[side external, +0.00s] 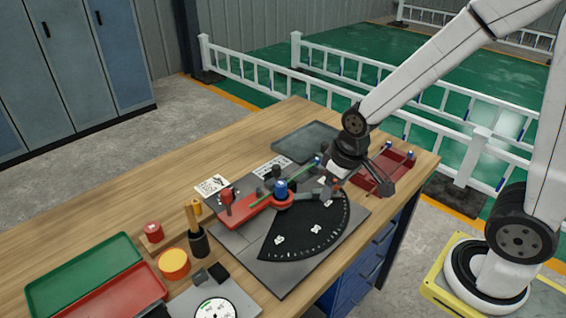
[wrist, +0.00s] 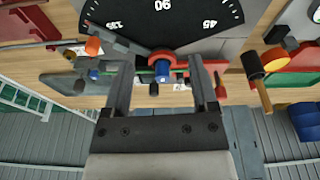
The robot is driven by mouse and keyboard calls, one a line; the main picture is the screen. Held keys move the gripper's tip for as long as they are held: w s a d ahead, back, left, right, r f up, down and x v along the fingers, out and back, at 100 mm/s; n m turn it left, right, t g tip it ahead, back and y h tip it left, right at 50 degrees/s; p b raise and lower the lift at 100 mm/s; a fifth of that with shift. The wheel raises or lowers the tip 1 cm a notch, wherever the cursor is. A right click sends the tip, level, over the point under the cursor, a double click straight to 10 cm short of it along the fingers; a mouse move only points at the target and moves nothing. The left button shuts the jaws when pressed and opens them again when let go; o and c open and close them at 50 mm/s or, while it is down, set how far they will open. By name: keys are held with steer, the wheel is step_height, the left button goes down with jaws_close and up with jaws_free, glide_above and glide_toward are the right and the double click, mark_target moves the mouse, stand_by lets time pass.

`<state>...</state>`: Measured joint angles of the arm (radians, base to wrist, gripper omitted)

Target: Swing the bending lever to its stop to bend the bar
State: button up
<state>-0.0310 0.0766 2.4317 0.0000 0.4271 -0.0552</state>
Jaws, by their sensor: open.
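The bending station stands on the bench, with a black angle dial (side external: 308,228) marked in degrees; the dial also shows in the wrist view (wrist: 175,22). A red arm (side external: 250,212) with an upright red knob (side external: 226,196) runs left from the blue-topped centre pin (side external: 281,187). The green bar (side external: 302,171) runs past the pin. An orange knob (wrist: 92,46) lies left of the pin in the wrist view; I cannot tell which part is the lever. My gripper (side external: 358,190) is open and empty right of the pin. Its fingers (wrist: 162,85) partly hide the station.
The bench's far left is clear.

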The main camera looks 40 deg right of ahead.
steer(key=w+a+r+n+g, duration=0.15)
steer(key=w+a+n, duration=0.35)
steer(key=w, duration=0.7)
steer(key=n, duration=0.3)
glide_above(226, 192)
steer(key=shift+r+g, duration=0.25)
steer(key=shift+g, duration=0.2)
steer(key=shift+f, duration=0.1)
steer(key=shift+f, duration=3.8)
jaws_close()
